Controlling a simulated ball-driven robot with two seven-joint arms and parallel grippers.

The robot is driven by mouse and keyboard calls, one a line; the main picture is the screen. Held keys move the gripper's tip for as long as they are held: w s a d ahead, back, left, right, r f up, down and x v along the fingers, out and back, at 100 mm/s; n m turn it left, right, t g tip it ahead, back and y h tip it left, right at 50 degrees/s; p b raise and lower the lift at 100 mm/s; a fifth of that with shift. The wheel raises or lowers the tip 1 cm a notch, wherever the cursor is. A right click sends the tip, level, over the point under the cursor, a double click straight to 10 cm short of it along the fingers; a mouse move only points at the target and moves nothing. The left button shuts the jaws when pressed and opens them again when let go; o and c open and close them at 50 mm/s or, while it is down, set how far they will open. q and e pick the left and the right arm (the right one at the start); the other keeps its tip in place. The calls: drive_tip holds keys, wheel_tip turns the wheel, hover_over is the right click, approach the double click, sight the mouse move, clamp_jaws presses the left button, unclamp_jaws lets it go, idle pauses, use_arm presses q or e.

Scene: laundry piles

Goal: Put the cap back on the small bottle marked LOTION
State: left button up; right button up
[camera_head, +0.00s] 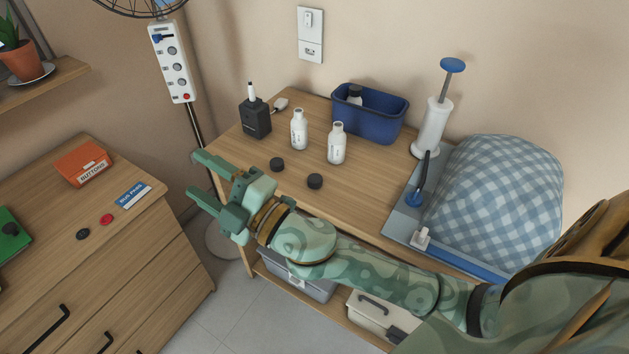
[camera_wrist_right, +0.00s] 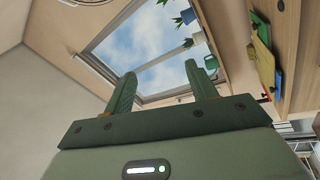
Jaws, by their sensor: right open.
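Two small white bottles stand upright and uncapped on the wooden table: a left one (camera_head: 299,130) and a right one (camera_head: 337,144). Their labels are too small to read, so I cannot tell which is marked LOTION. Two dark round caps lie on the table in front of them, a left cap (camera_head: 277,164) and a right cap (camera_head: 315,181). My right gripper (camera_head: 195,175) is open and empty, left of the caps and off the table's left edge. In the wrist view its fingers (camera_wrist_right: 158,84) are apart with nothing between them. My left gripper is not in view.
A black bottle with a white nozzle (camera_head: 255,120) stands left of the bottles, a blue bin (camera_head: 370,122) behind. A dresser (camera_head: 130,235) stands left.

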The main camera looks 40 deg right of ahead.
drive_tip(key=s+a+n+g+y, duration=0.1)
drive_tip(key=a+n+g+y, duration=0.8)
drive_tip(key=n+g, duration=0.45)
drive_tip(key=w+d+f+n+g+h, duration=0.3)
drive_tip(key=d+f+n+g+h, duration=0.1)
drive_tip(key=d+f+n+h, duration=0.25)
drive_tip(key=w+d+r+m+h, duration=0.1)
drive_tip(key=d+h, duration=0.3)
drive_tip(key=d, duration=0.5)
drive_tip(key=w+d+r+m+g+h, duration=0.1)
drive_tip(key=d+r+m+h, duration=0.1)
drive_tip(key=d, duration=0.7)
drive_tip(key=w+d+r+m+h, duration=0.2)
drive_tip(key=d+m+h, duration=0.2)
drive_tip(key=d, duration=0.5)
drive_tip(key=shift+m+h, duration=0.3)
drive_tip(key=shift+h, duration=0.55)
